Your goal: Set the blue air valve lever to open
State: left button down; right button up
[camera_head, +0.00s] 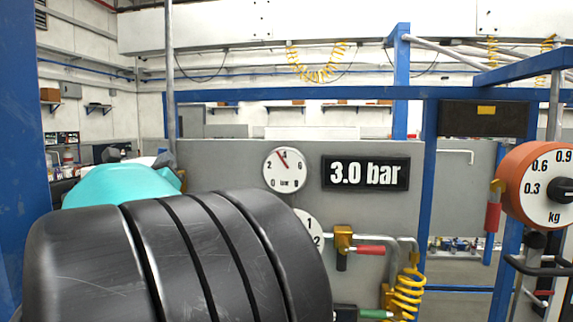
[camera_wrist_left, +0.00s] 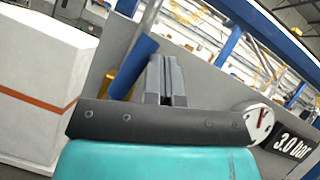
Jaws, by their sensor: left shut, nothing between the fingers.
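In the left wrist view a short blue bar (camera_wrist_left: 132,66) with a yellow part beside it shows just left of my fingers; it looks like the blue lever, but its setting cannot be told. It runs roughly parallel to the grey post behind it. My left gripper (camera_wrist_left: 165,62) is shut and empty, its fingertips close to the right of the blue bar in the picture; whether they touch cannot be told. In the head view my black and teal left arm covers the lower left, and the blue lever is not seen there. My right gripper is not in view.
The grey panel carries a round gauge (camera_head: 284,170), a "3.0 bar" display (camera_head: 366,173), a red-handled valve (camera_head: 370,250), a green handle (camera_head: 376,313) and a yellow coiled hose (camera_head: 408,290). A kg dial (camera_head: 545,186) stands right. A white box (camera_wrist_left: 35,85) is left in the wrist view.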

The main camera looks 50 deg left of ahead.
pick_arm(q)
jog(key=shift+s+a+r+n+g, duration=0.15)
jog(key=shift+n+g, duration=0.25)
jog(key=shift+n, duration=0.3)
jog(key=shift+s+y, duration=0.1)
jog(key=shift+y, duration=0.2)
jog(key=v, duration=1.2)
dwell(0.4)
